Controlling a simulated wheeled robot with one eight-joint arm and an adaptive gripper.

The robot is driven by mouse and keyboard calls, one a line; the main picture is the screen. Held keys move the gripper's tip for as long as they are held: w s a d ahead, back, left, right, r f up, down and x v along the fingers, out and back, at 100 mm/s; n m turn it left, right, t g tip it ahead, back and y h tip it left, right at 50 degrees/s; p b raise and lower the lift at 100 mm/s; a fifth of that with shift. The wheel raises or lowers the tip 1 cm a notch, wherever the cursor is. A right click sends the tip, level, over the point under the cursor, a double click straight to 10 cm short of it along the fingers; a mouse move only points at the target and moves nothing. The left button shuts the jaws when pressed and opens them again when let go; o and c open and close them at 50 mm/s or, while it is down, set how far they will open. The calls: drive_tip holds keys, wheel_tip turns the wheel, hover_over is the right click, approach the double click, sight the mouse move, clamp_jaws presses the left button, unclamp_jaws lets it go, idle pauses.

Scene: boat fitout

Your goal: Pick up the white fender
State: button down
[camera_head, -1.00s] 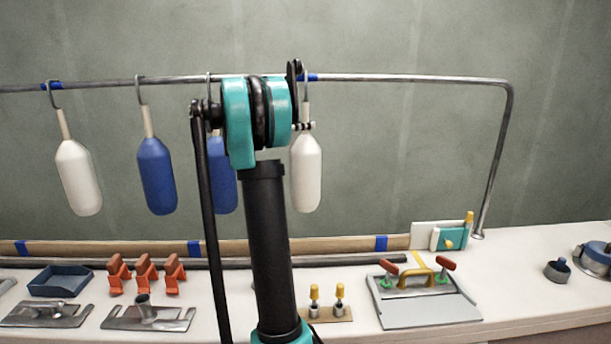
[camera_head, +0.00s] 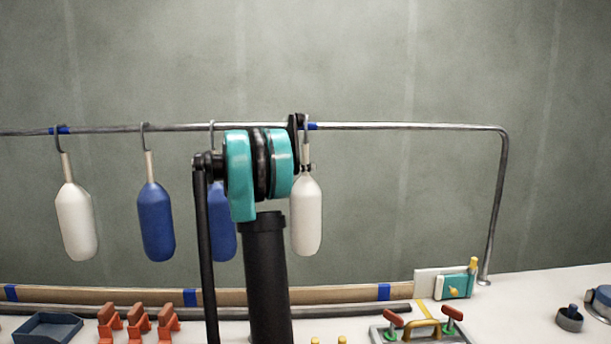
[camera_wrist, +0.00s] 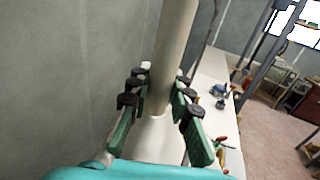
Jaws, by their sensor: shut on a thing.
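A white fender (camera_head: 306,218) hangs upright by its hook from the metal rail, just right of my arm. My gripper (camera_head: 307,168) is at its narrow neck, largely hidden behind my arm in the head view. In the wrist view my gripper (camera_wrist: 158,108) has its fingers on both sides of the pale neck (camera_wrist: 172,60), shut on it. The fender's white body (camera_wrist: 155,140) shows below the fingers. A second white fender (camera_head: 76,222) hangs at the far left of the rail.
Two blue fenders (camera_head: 156,222) hang between the white ones, one partly behind my arm. The metal rail (camera_head: 400,126) bends down at the right to the white bench (camera_head: 520,300). Orange clamps (camera_head: 138,322), a blue tray (camera_head: 48,327) and a teal block (camera_head: 455,285) are on the bench.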

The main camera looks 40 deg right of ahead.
drive_tip(key=shift+a+r, duration=0.1)
drive_tip(key=shift+r, duration=0.8)
drive_tip(key=w+a, duration=0.3)
drive_tip(key=a, duration=1.4)
drive_tip(key=shift+a, duration=0.3)
drive_tip(key=shift+s, duration=0.1)
